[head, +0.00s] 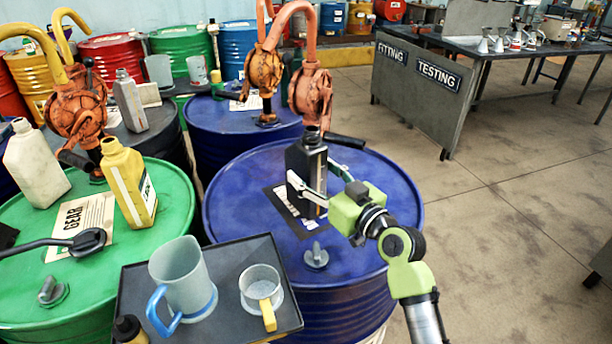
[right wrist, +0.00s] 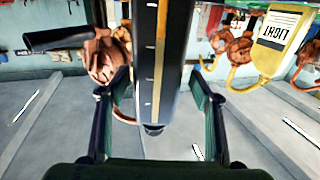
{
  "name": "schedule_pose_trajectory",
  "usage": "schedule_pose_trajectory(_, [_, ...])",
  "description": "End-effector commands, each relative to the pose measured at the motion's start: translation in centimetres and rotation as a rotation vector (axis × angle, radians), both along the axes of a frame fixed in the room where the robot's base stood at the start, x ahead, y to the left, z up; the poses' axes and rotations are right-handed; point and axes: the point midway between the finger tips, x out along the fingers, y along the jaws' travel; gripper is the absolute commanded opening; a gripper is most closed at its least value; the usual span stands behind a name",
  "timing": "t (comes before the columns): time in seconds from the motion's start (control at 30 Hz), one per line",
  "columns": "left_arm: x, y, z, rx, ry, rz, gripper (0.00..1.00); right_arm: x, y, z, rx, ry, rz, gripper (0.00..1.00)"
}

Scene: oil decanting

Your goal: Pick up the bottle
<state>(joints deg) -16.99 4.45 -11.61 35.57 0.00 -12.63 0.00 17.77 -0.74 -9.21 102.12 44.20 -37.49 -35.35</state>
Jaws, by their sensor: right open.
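A black bottle (head: 306,163) stands upright on the blue drum (head: 240,200), under the orange pump. My right gripper (head: 312,178) reaches in from the right, with one finger on each side of the bottle's body. Its fingers are open. In the right wrist view the bottle (right wrist: 160,60) hangs upside down in the picture between the two spread fingers, with gaps on both sides. A yellow bottle (head: 130,185) and a white bottle (head: 36,165) stand on the green drum (head: 30,270). A grey bottle (head: 130,102) stands behind them. My left gripper is not in view.
A black tray (head: 230,328) in front holds a clear jug (head: 182,275) and a small cup with a yellow handle (head: 262,285). Orange pumps (head: 310,90) rise close behind the black bottle. The floor at right is clear up to the testing table (head: 415,90).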

Motion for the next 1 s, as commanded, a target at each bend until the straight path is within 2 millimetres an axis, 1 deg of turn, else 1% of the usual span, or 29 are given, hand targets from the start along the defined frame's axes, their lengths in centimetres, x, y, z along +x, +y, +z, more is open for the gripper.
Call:
schedule_pose_trajectory(0.03, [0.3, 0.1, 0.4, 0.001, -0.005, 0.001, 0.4, 0.8, 0.3, 0.3, 0.004, 0.001, 0.0, 0.58])
schedule_pose_trajectory(0.1, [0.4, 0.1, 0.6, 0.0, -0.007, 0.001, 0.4, 1.7, 0.7, 0.2, 0.003, 0.001, 0.001, 0.58])
schedule_pose_trajectory(0.23, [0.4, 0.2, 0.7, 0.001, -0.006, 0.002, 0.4, 2.9, 1.5, 0.1, 0.002, 0.0, 0.001, 0.58])
schedule_pose_trajectory(0.33, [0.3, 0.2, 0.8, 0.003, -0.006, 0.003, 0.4, 3.2, 1.8, 0.0, 0.002, 0.0, 0.0, 0.58])
schedule_pose_trajectory(0.53, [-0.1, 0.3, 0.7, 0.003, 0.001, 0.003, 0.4, 3.2, 1.8, -0.1, 0.001, 0.0, 0.0, 0.58])
schedule_pose_trajectory(0.57, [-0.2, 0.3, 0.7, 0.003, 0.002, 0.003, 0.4, 3.2, 1.7, -0.1, 0.001, 0.001, 0.0, 0.53])
schedule_pose_trajectory(0.6, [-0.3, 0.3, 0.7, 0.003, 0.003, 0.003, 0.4, 3.2, 1.7, -0.1, 0.001, 0.001, 0.0, 0.43])
schedule_pose_trajectory(0.67, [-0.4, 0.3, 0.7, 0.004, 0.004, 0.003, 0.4, 3.2, 1.7, -0.1, 0.001, 0.001, 0.0, 0.27])
schedule_pose_trajectory(0.7, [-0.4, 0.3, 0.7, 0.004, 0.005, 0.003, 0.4, 3.2, 1.7, -0.1, 0.0, 0.0, 0.0, 0.17])
schedule_pose_trajectory(0.73, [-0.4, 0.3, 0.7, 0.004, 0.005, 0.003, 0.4, 3.2, 1.7, -0.1, 0.001, 0.001, 0.0, 0.09])
schedule_pose_trajectory(0.77, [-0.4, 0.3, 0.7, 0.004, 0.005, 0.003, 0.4, 3.2, 1.7, -0.1, 0.0, 0.0, 0.0, 0.04])
schedule_pose_trajectory(0.8, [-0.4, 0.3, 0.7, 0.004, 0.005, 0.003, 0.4, 3.2, 1.7, 0.2, 0.003, -0.004, -0.001, 0.04])
schedule_pose_trajectory(1.0, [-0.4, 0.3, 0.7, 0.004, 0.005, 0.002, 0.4, 3.2, 1.7, 0.2, 0.002, -0.003, -0.001, 0.04])
